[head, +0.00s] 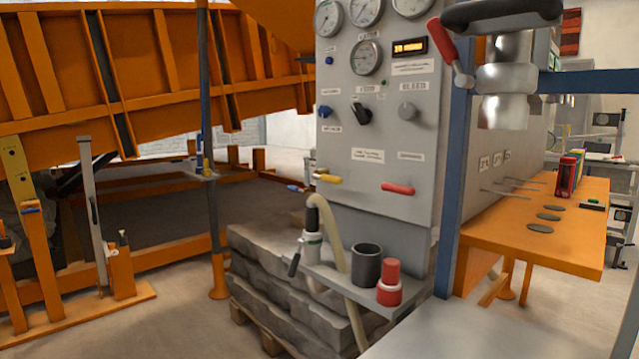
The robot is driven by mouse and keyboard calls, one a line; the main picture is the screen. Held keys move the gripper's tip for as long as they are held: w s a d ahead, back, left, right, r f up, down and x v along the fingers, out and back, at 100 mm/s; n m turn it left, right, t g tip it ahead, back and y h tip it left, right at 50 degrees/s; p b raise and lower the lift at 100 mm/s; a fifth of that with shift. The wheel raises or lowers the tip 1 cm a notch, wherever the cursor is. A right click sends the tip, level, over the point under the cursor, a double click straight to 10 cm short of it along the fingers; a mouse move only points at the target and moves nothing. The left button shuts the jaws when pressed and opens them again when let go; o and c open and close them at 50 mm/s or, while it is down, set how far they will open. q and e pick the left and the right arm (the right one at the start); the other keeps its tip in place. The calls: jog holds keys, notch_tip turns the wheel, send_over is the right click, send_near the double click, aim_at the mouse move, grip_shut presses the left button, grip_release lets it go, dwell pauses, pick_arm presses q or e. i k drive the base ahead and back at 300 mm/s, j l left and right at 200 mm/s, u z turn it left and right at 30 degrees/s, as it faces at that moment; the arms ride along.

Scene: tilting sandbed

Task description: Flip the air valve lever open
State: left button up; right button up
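A red-handled lever (447,50) stands at the upper right, tilted up and to the left from a small grey pivot. It is beside a shiny silver cylindrical fitting (505,80) under a dark grey top piece. The grey control panel (375,145) to its left carries a yellow lever (328,179) and a red lever (397,188), both lying roughly level. The panel's small labels are too blurred to read, so I cannot tell which lever is the air valve's. Neither of my grippers shows in the head view.
Gauges (366,57) and knobs (408,111) fill the panel. A grey shelf (340,287) below holds a dark cup (367,264), a red-capped container (389,283) and a hose nozzle (312,240). A blue post (453,160) stands right of the panel, before an orange table (560,240).

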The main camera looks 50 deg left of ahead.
aim_at(327, 178)
jog(key=u, duration=1.4)
jog(key=i+j, duration=0.25)
jog(key=i+j+z, duration=0.1)
jog(key=j, duration=0.35)
jog(key=i+j, duration=0.35)
jog(key=i+j+z, duration=0.1)
jog(key=j, duration=0.25)
jog(key=i+j, duration=0.3)
jog(key=i+j+z, duration=0.1)
jog(key=j, duration=0.35)
jog(key=i+j, duration=0.3)
jog(key=j+z, duration=0.05)
jog(key=j, duration=0.05)
